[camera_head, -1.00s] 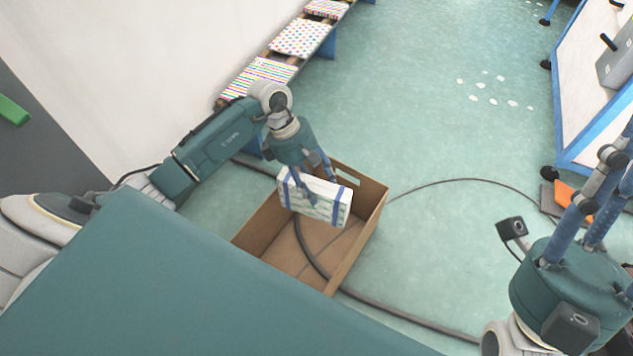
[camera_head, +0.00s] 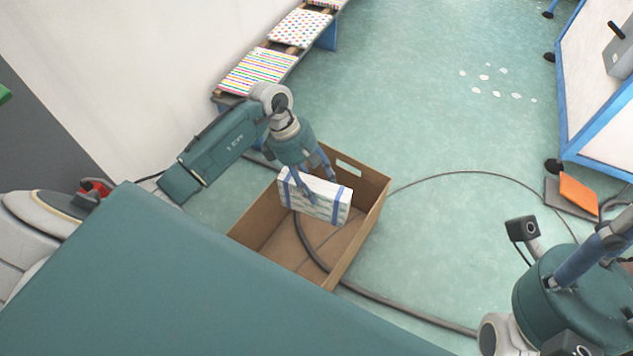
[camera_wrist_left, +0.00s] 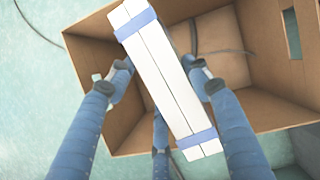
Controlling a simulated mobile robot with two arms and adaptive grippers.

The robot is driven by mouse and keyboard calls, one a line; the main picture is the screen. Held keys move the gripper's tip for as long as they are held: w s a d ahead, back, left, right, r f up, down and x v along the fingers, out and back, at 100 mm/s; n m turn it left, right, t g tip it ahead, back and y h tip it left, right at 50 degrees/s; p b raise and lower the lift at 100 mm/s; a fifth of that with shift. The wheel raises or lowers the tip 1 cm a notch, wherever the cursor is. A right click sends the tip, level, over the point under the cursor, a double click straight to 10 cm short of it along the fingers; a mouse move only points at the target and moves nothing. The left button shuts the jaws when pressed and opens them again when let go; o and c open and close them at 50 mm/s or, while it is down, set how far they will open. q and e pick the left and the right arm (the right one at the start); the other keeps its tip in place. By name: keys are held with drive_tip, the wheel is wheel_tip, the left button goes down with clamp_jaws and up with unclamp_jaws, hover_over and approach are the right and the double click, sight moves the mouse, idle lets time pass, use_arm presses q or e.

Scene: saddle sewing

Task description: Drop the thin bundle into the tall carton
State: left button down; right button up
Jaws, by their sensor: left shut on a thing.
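The thin bundle (camera_head: 325,201) is a flat white block with a blue band near each end. My left gripper (camera_head: 319,190) is shut on it and holds it over the open top of the tall carton (camera_head: 362,222). In the left wrist view the bundle (camera_wrist_left: 165,77) lies between the blue fingers (camera_wrist_left: 160,85), with the brown carton (camera_wrist_left: 268,60) around and below it. The carton is open, with a hand slot in its far wall. My right gripper, at the right edge of the head view, is cut off, and its fingertips are not visible.
A bench with patterned cushions (camera_head: 260,68) stands along the wall. A dark cable (camera_head: 400,315) runs on the floor by the carton. A blue-framed white panel (camera_head: 600,110) and an orange item (camera_head: 578,194) are at right. The floor right of the carton is mostly free.

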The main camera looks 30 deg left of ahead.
use_arm(q)
drive_tip(key=c, duration=0.7)
unclamp_jaws()
drive_tip(key=shift+r, duration=0.15)
drive_tip(key=shift+c, duration=0.2)
wheel_tip(320, 180, up, 8)
drive_tip(key=p, duration=0.5)
drive_tip(key=shift+d+p, duration=0.15)
drive_tip(key=shift+p, duration=0.25)
drive_tip(key=s+d+r+m+g+p, duration=0.1)
drive_tip(key=s+r+m+p, duration=0.1)
drive_tip(key=r+p, duration=0.4)
drive_tip(key=s+d+r+m+g+p, duration=0.1)
drive_tip(key=r+m+p, duration=0.3)
drive_tip(key=r, duration=0.5)
drive_tip(key=s+d+r+m+g+y+p, duration=0.1)
drive_tip(key=s+d+r+m+p, duration=0.2)
drive_tip(key=r+p, duration=0.4)
drive_tip(key=shift+s+d+r+m+p, duration=0.2)
drive_tip(key=shift+s+m+p, duration=0.1)
drive_tip(key=shift+p, duration=0.8)
drive_tip(key=shift+g, duration=0.3)
